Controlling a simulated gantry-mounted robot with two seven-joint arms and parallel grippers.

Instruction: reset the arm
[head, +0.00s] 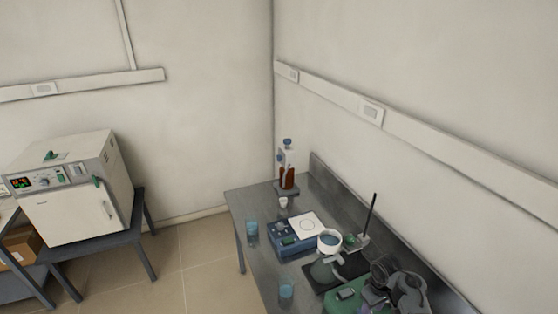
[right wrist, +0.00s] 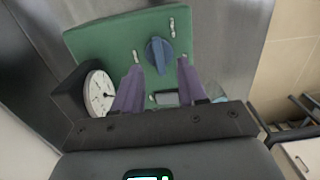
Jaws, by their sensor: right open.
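My right gripper (right wrist: 160,67) is open, with its two purple fingers apart in the right wrist view. A green device (right wrist: 110,40) with a blue knob (right wrist: 158,54) lies beyond the fingertips. The knob shows between the fingers, and nothing is gripped. I cannot tell how far the tips are from the device. In the head view, my right arm's grey wrist and gripper (head: 374,296) are at the bottom right, over the metal bench and beside the green device (head: 343,303). My left gripper is not in view.
The metal bench (head: 255,205) stands along the right wall. It holds a blue balance (head: 290,243), beakers (head: 252,230), a brown bottle (head: 287,177) and a stand rod (head: 371,215). A round dial (right wrist: 98,93) is beside the green device. A white furnace (head: 75,212) stands left on a table.

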